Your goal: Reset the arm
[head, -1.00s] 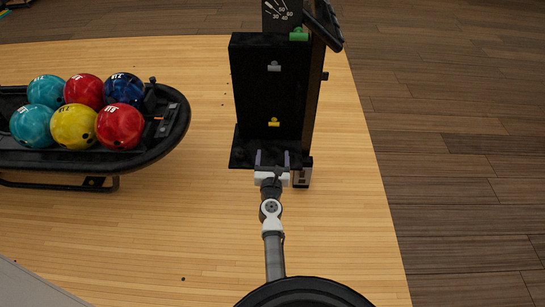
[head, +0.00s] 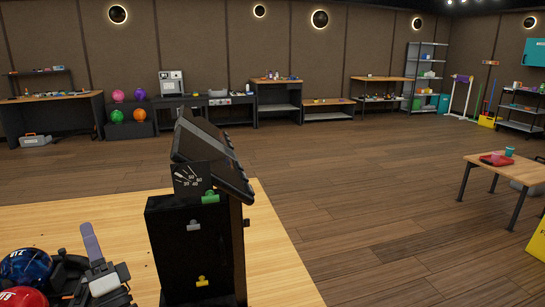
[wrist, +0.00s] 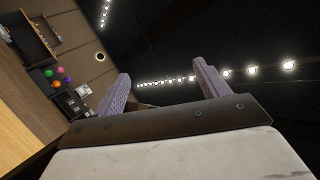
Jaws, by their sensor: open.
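My gripper (head: 96,258) is at the lower left in the head view, raised, with one purple finger pointing up. It is to the left of the black cabinet (head: 190,250) and close to the bowling balls in the picture. In the wrist view the two purple fingers of my gripper (wrist: 162,90) stand wide apart with nothing between them. Behind them is the dark ceiling with a row of lights (wrist: 226,72), and the room appears tilted. Most of my arm is outside the head view.
The black cabinet carries a dial (head: 191,178), a tilted screen (head: 212,155) and green, grey and yellow clips. A blue ball (head: 27,266) and a red ball (head: 22,297) lie at lower left. A low table (head: 505,170) stands at right. Open floor (head: 340,190) lies beyond.

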